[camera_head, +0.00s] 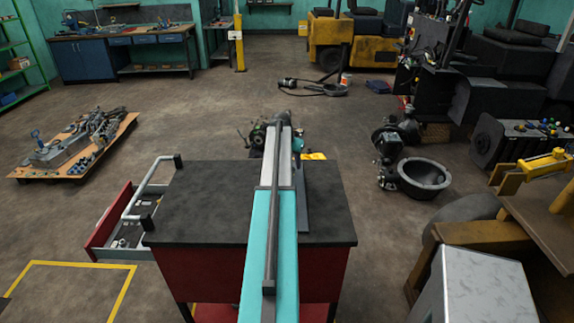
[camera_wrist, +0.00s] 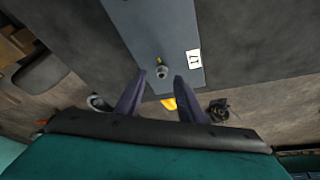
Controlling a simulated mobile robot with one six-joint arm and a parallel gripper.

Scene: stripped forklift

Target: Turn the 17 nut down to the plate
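In the wrist view, a blue-grey plate (camera_wrist: 185,35) with a white label reading 17 (camera_wrist: 194,57) lies on a dark top. A small round metal nut or stud end (camera_wrist: 162,74) stands on it, beside the label. I cannot tell the nut from its stud, or how high it sits. My gripper (camera_wrist: 159,78) is open, with its two dark fingers apart and their tips on either side of the nut in the picture. No contact shows. In the head view, my arm hides the nut and the fingers; a strip of the plate (camera_head: 304,205) shows right of the arm.
The plate lies on a red cart with a dark top (camera_head: 205,200). Its drawer (camera_head: 115,225) stands open at the left. A yellow object (camera_head: 313,156) shows past the cart's far edge. A black ring-shaped housing (camera_head: 424,177) lies on the floor at right.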

